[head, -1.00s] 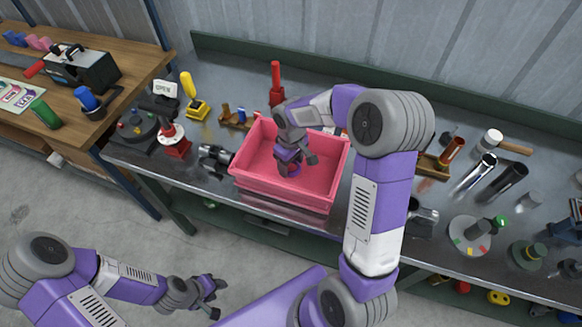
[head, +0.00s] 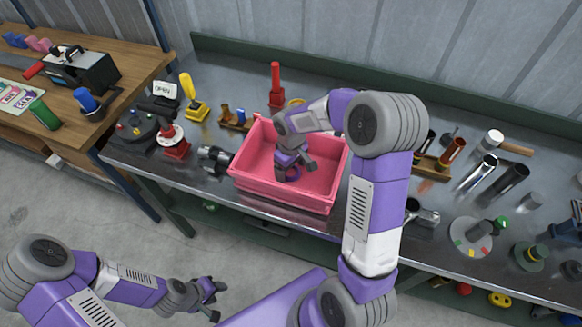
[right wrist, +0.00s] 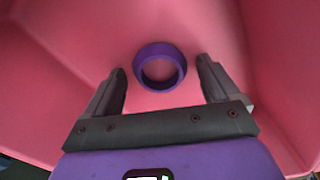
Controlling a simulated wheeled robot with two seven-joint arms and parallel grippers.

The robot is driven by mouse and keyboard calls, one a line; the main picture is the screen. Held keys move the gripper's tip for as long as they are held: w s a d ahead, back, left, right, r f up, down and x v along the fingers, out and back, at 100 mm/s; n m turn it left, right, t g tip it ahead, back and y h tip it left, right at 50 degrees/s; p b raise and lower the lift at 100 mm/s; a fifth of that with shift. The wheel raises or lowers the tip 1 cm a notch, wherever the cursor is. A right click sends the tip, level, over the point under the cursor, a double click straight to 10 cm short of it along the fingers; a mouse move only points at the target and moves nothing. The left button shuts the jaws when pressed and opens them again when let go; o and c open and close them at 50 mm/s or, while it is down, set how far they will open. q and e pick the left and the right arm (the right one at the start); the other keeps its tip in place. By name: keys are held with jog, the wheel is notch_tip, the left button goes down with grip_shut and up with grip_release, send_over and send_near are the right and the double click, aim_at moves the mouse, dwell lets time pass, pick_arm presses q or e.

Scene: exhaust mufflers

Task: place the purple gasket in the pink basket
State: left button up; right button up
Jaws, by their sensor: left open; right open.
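The pink basket (head: 283,195) stands on the metal workbench. My right gripper (head: 297,170) reaches down inside it from above. The purple gasket (right wrist: 160,66), a ring, lies inside the basket against its pink surface in the right wrist view. It also shows partly in the head view (head: 293,175), below my right gripper. In the wrist view the right gripper's fingers (right wrist: 162,85) are spread apart, with the ring ahead of and between them, not touching either. My left gripper (head: 212,291) is open and empty over the floor, in front of the bench.
A red-based clamp (head: 174,142) and a yellow clamp (head: 194,100) stand left of the basket. A dark metal fitting (head: 213,157) lies close to its left wall. Pipes (head: 478,172), a mallet and round fixtures occupy the bench to the right.

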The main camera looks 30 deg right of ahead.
jog(key=shift+r, duration=0.25)
notch_tip(320, 180, up, 12)
jog(key=p, duration=0.2)
jog(key=shift+p, duration=0.4)
jog(key=shift+f, duration=0.1)
